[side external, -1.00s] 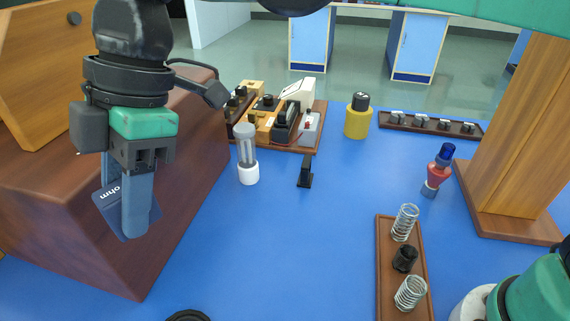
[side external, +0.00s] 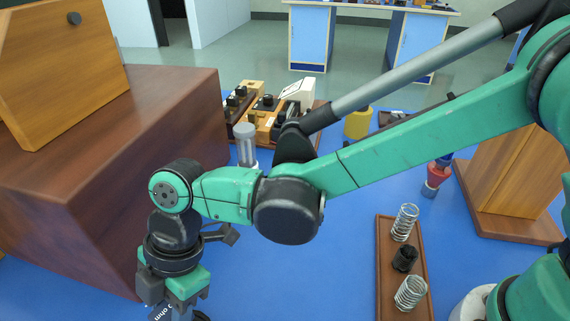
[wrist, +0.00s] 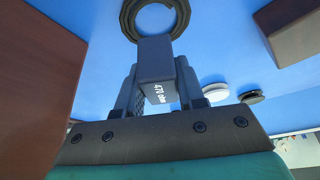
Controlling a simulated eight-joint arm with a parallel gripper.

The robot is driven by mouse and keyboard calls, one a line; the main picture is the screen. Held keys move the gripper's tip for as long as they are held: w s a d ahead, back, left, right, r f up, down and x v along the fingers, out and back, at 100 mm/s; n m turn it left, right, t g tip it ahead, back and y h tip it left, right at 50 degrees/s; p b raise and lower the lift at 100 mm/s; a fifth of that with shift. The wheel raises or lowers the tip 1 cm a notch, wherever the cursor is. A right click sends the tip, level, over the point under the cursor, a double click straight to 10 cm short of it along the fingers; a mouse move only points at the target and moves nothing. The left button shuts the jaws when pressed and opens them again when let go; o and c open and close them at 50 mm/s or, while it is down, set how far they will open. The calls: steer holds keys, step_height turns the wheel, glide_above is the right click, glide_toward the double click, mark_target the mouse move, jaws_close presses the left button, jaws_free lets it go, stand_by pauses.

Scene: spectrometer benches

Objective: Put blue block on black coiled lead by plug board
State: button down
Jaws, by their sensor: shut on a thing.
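The blue block (wrist: 156,62), dull grey-blue and marked 470 ohm, is held between the fingers of my gripper (wrist: 157,85). In the side external view only a labelled edge of the block (side external: 161,313) shows at the bottom, below my gripper (side external: 176,306); the fingertips run out of frame. The black coiled lead (wrist: 128,20) is a ring on the blue surface at the top of the wrist view. The block's far end overlaps the ring's near edge in that view. I cannot tell whether they touch. I cannot make out the plug board for certain.
A large brown wooden box (side external: 100,120) stands close on the left, also along the wrist view's left edge (wrist: 35,75). A brown tray (side external: 380,260) with two springs and a black knob lies to the right. A clear cylinder (side external: 245,140) stands behind my arm.

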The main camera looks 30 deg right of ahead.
steer(key=shift+f, duration=1.8)
steer(key=shift+f, duration=0.1)
steer(key=c, duration=0.5)
jaws_free()
steer(key=shift+c, duration=0.2)
steer(key=v, duration=1.2)
steer(key=w+d+r+m+t, duration=0.2)
steer(key=d+m+t, duration=0.1)
steer(key=d+m, duration=0.4)
steer(key=s+d+m+t+h, duration=0.1)
steer(key=d+m+t+h, duration=0.1)
steer(key=d+m, duration=0.5)
steer(key=s+d+m+t+h, duration=0.1)
steer(key=d+m+t, duration=0.3)
steer(key=d, duration=1.2)
steer(key=f+m+h, duration=0.1)
steer(key=m, duration=0.3)
steer(key=shift+s+m, duration=0.25)
steer(key=shift+m, duration=0.05)
